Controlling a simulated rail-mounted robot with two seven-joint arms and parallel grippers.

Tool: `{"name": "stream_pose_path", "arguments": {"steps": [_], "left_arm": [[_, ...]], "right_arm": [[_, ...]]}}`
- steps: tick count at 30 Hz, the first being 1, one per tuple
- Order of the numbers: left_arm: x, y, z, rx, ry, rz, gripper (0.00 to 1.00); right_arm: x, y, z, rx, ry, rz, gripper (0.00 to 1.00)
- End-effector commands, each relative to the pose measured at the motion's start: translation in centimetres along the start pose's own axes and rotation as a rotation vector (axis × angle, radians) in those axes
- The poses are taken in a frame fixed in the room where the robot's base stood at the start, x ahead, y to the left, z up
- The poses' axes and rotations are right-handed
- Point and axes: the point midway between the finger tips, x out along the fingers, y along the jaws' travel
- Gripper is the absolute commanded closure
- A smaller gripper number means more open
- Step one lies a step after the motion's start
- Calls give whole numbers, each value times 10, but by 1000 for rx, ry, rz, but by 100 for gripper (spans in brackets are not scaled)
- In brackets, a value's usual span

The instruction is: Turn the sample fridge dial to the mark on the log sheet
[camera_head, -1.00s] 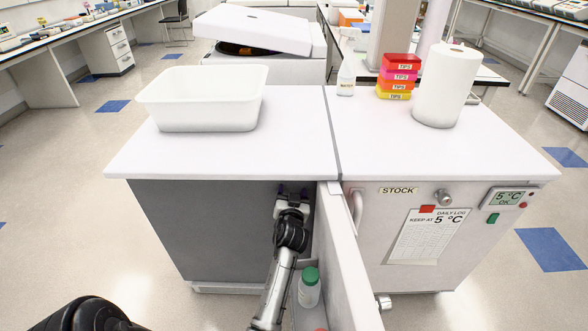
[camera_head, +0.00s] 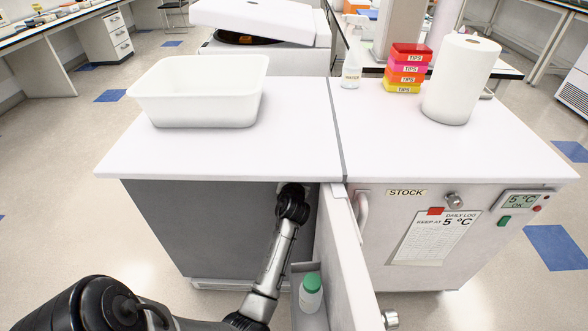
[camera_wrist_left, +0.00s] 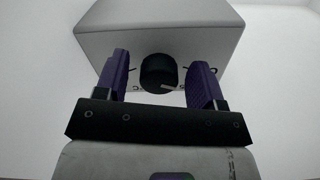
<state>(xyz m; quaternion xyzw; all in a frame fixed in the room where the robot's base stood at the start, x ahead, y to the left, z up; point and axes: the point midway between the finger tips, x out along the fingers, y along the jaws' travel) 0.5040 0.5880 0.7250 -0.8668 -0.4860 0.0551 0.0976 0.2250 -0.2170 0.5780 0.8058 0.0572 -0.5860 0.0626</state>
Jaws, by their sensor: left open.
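The dial (camera_wrist_left: 158,72) is a dark round knob with a pale pointer line at its lower right, on a light box (camera_wrist_left: 160,28) inside the fridge. My left gripper (camera_wrist_left: 160,78) is open, with its purple fingers on either side of the dial and apart from it. In the head view my left arm reaches into the open fridge; its gripper and the dial are hidden there. The log sheet (camera_head: 432,240) hangs on the stock door (camera_head: 385,225) and reads "KEEP AT 5 °C". A display (camera_head: 519,201) reads 5 °C OK. My right gripper is not in view.
The open door (camera_head: 350,265) stands just right of my left arm. A green-capped bottle (camera_head: 311,297) stands low beside it. On the worktop are a white tub (camera_head: 200,105), tip boxes (camera_head: 405,75) and a paper roll (camera_head: 462,80).

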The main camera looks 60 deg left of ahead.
Motion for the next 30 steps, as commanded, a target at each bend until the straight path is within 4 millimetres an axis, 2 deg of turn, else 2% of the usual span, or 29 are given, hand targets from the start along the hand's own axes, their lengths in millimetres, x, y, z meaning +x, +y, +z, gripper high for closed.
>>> {"name": "stream_pose_path", "arguments": {"steps": [2,17,23,30], "left_arm": [[0,0,0,0,0,0,38],[0,0,0,0,0,0,86],[0,0,-1,18,0,0,86],[0,-1,-2,143,0,0,86]], "right_arm": [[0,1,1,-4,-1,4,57],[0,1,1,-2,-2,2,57],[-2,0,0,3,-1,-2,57],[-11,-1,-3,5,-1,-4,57]]}}
